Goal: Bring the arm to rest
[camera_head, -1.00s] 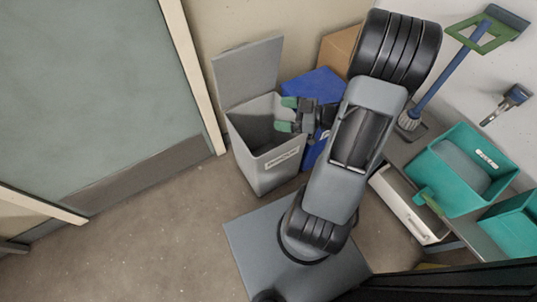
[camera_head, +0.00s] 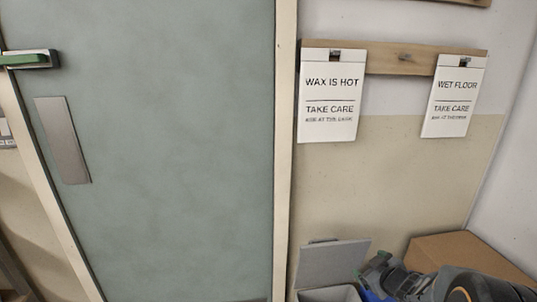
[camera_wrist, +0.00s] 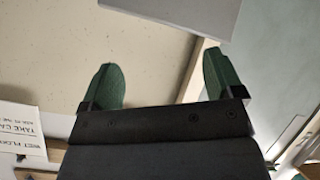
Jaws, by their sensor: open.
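My gripper (camera_wrist: 163,80) is open in the wrist view, its two green fingertips wide apart with nothing between them. The rest of my arm is out of the head view.
A pale green door (camera_head: 170,130) fills the left. Two hanging signs, "WAX IS HOT" (camera_head: 331,95) and "WET FLOOR" (camera_head: 454,96), hang from a wooden rail (camera_head: 395,60). A cardboard box (camera_head: 470,255) stands behind my arm.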

